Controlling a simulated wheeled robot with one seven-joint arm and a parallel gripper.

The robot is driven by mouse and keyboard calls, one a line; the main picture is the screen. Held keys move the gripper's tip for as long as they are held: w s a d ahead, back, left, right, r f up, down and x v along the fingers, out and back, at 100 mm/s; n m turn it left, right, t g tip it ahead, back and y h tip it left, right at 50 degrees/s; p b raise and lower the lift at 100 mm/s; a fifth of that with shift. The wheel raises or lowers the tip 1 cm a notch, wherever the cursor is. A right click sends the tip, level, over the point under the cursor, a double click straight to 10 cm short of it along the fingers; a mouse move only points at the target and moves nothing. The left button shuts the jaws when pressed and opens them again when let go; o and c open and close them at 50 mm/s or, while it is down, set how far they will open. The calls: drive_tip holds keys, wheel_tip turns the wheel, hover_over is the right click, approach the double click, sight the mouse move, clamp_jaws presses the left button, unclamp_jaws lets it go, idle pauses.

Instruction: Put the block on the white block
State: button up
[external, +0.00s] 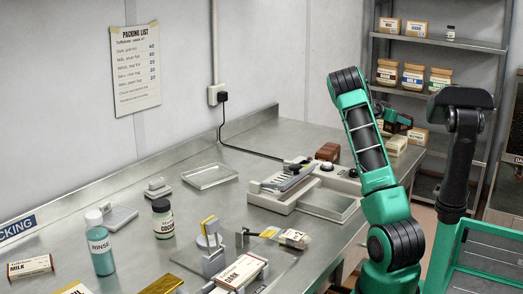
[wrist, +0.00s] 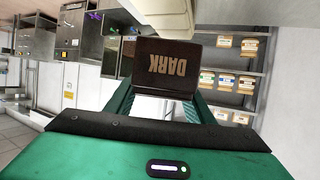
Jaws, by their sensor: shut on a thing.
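The block is dark brown with DARK lettering. In the wrist view the block (wrist: 165,68) sits between the two green fingers of my gripper (wrist: 163,95), which is shut on it. A cream-white block (wrist: 165,14) shows in part at the top edge of the wrist view, close to the dark block; I cannot tell whether they touch. In the external view my gripper (external: 396,119) is at the far right end of the bench, above the white block (external: 396,144). The held block is mostly hidden there by my arm.
Brown blocks (external: 327,152) stand left of the white block. A machine with a tray (external: 330,204) is nearer on the steel bench (external: 215,205). A shelf rack (external: 440,45) with jars and boxes stands behind. Bottles and a stand occupy the bench's near left.

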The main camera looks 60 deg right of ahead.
sight(398, 129)
drive_tip(key=shift+f, duration=1.85)
drive_tip(key=shift+f, duration=0.1)
drive_tip(key=o, duration=1.5)
drive_tip(key=shift+f, duration=0.1)
